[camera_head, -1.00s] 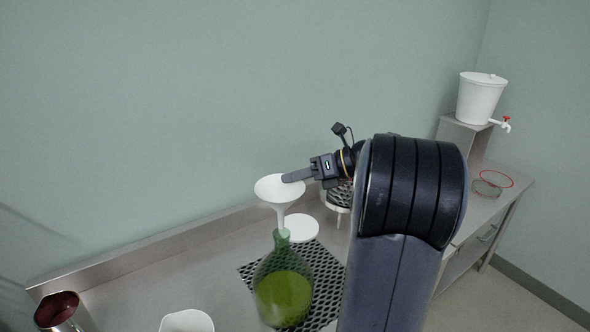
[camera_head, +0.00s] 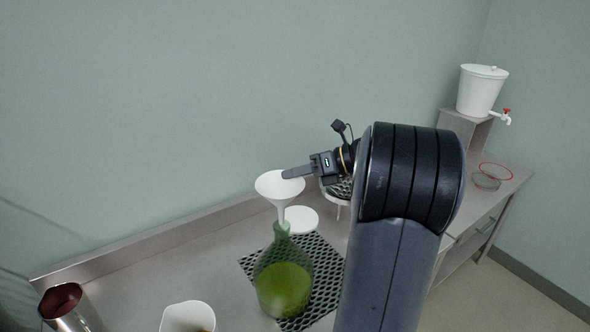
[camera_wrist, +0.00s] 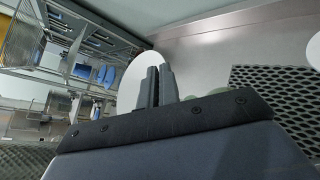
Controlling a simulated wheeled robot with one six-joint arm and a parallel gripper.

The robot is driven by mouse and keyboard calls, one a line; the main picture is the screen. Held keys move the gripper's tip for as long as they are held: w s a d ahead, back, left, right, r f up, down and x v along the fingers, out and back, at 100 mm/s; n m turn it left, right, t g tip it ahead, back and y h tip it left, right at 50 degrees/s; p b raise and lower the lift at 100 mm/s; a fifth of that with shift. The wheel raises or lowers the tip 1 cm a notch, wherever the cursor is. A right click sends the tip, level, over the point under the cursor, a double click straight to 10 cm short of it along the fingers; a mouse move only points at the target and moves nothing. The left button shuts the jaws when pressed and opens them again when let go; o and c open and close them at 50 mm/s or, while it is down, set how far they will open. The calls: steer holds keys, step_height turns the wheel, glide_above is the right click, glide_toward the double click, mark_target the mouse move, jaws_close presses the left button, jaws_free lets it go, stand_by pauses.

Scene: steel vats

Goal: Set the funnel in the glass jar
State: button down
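The white funnel (camera_head: 272,188) is upright with its wide cone on top, and it also shows as a pale shape in the wrist view (camera_wrist: 131,88). My gripper (camera_head: 292,174) is at the funnel's right rim, its fingers close together on it; the wrist view shows the fingertips (camera_wrist: 158,80) nearly touching over the white cone. The glass jar (camera_head: 283,285) is greenish, with green contents in its lower part and a narrow neck. The funnel's stem points down at the jar's mouth, lined up with it. I cannot tell whether the stem tip is inside the neck.
The jar stands on a black perforated mat (camera_head: 328,270) on the steel counter. A white disc (camera_head: 302,219) lies behind it. A white container (camera_head: 188,316) and a dark red-lined steel vessel (camera_head: 62,300) stand at the left. A white tapped bucket (camera_head: 481,90) stands far right.

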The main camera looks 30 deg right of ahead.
mark_target(295, 186)
steer(key=shift+f, duration=0.2)
stand_by(0.4)
steer(key=shift+f, duration=1.6)
step_height(295, 186, down, 3)
steer(key=shift+r+b, duration=0.2)
steer(key=shift+b, duration=0.35)
steer(key=c, duration=1.6)
jaws_free()
steer(key=shift+d, duration=0.1)
